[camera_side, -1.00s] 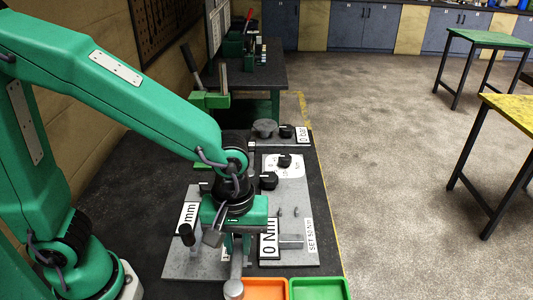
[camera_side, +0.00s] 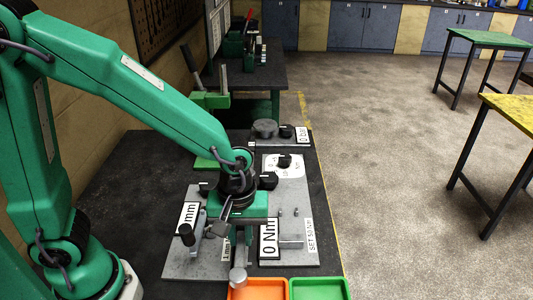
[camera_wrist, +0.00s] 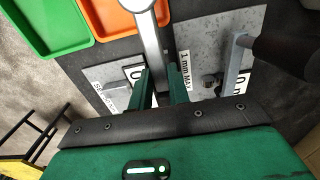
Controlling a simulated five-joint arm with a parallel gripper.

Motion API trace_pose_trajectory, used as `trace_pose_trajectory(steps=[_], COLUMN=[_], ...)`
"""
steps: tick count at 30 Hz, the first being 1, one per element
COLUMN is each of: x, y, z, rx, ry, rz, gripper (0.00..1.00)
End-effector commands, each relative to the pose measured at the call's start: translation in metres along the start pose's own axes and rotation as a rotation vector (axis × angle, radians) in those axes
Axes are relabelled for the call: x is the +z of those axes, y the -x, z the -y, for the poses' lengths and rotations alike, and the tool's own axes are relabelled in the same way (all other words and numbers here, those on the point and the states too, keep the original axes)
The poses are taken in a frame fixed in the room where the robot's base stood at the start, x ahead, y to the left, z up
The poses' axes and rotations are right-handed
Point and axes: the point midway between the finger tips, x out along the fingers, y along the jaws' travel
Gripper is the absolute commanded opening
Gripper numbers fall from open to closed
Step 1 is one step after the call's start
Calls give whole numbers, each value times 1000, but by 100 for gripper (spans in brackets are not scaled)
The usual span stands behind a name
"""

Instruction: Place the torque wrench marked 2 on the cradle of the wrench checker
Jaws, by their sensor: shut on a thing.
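My gripper (camera_side: 237,238) is shut on a silver torque wrench (camera_side: 238,277), whose round end sticks out towards the trays. In the wrist view the wrench (camera_wrist: 150,38) runs up between the two green fingers (camera_wrist: 162,82). I cannot see a number on it. The wrench checker (camera_side: 297,190) is the grey plate just right of my gripper, with a "0 Nm" display (camera_side: 269,238) and a "SET 50 Nm" label (camera_side: 310,235). Small upright posts and a bar (camera_side: 291,243) stand on it, and they look bare. The wrench appears above the boards, left of the checker display.
An orange tray (camera_side: 258,290) and a green tray (camera_side: 320,290) lie at the front. A grey board with an "mm" display (camera_side: 187,219) and a black-knobbed lever (camera_side: 187,235) stands close left. A "0 bar" gauge unit (camera_side: 278,136) is behind.

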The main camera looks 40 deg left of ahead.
Motion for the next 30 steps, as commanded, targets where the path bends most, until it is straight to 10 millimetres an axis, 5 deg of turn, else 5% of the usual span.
trace_pose_trajectory(steps=[13, 30], x=[-63, -69], y=[-37, -58], z=[-3, -3], rx=[1, -1], ry=[1, -1], rz=[0, 1], gripper=[0, 0])
